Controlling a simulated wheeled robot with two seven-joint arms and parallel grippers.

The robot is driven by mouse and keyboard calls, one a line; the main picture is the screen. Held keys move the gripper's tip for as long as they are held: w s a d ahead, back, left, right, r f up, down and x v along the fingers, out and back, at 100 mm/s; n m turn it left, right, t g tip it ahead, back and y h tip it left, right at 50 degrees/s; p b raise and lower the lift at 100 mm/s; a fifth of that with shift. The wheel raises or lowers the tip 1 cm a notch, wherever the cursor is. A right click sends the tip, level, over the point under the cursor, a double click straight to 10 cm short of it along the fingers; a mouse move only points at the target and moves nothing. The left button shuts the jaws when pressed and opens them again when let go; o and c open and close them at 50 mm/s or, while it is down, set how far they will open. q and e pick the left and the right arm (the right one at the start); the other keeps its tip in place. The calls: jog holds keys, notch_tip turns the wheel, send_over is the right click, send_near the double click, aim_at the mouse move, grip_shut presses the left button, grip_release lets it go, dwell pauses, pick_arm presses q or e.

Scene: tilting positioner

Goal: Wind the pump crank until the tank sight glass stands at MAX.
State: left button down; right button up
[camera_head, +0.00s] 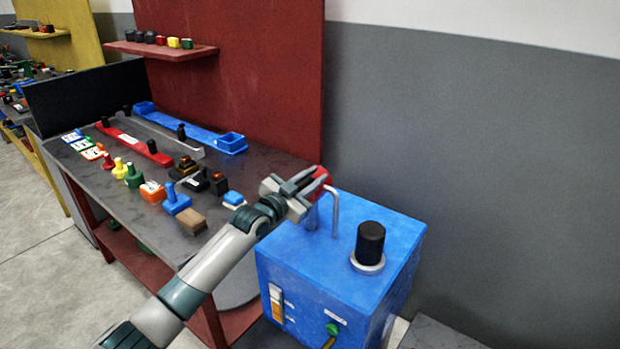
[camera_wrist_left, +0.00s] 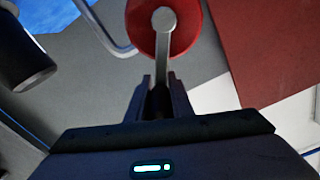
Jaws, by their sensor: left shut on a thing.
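The blue pump unit (camera_head: 335,255) stands at the right end of the workbench. On its top is the crank, with a red disc (camera_wrist_left: 187,30) and a grey crank arm (camera_wrist_left: 164,45). My left gripper (camera_head: 305,188) is at the crank, and its fingers (camera_wrist_left: 160,95) are shut on the dark crank handle (camera_wrist_left: 157,99). The handle is mostly hidden between the fingers. The sight glass (camera_head: 277,303) is on the front face of the unit, with orange in its lower part and a pale upper part. Its marks are too small to read. My right gripper is not in view.
A bent grey pipe (camera_head: 336,212) rises close beside the gripper. A black cylinder (camera_head: 370,243) stands on the unit's top. A green-handled lever (camera_head: 331,334) is on the front. The workbench (camera_head: 225,255) holds several coloured controls to the left.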

pick_arm(q)
jog(key=shift+s+d+f+m, duration=0.15)
jog(key=shift+f+m, duration=0.05)
jog(key=shift+m, duration=0.1)
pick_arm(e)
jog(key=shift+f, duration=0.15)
pick_arm(q)
jog(key=c, duration=1.6)
grip_release()
jog(key=shift+o, duration=0.2)
jog(key=shift+s, duration=0.1)
